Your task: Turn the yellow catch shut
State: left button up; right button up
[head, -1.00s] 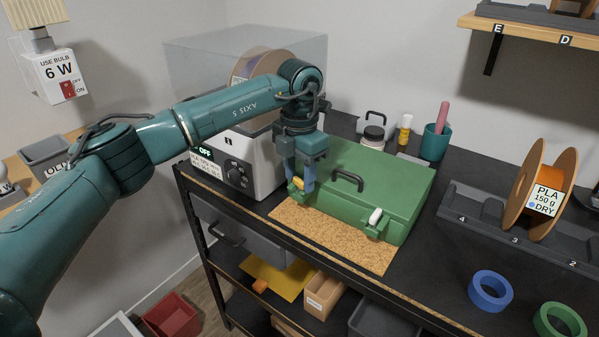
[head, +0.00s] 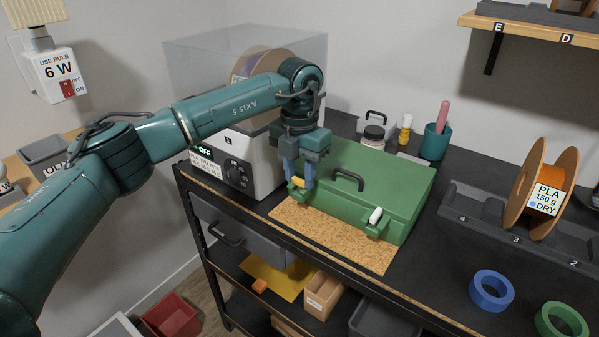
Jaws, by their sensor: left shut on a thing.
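A green case (head: 385,185) with a dark top handle lies closed on a cork mat at the front of the bench. The yellow catch (head: 298,182) is at the left of its front face. A white catch (head: 376,215) is at the right of that face. My left gripper (head: 301,188) points down in front of the case and is shut on the yellow catch. Its blue fingers hide part of the catch, so its exact angle is hard to tell. My right gripper is not in view.
A white dryer (head: 252,165) with a clear cover stands just left of the case. A jar (head: 373,137), a teal cup (head: 435,142) and a spool (head: 540,188) stand behind and right. Blue tape (head: 490,291) lies front right. The cork mat (head: 340,240) is bare in front.

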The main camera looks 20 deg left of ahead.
aim_at(300, 179)
pick_arm(q)
jog(key=o, duration=1)
notch_tip(300, 179, up, 13)
jog(key=shift+r+b, duration=0.1)
jog(key=shift+b, duration=0.5)
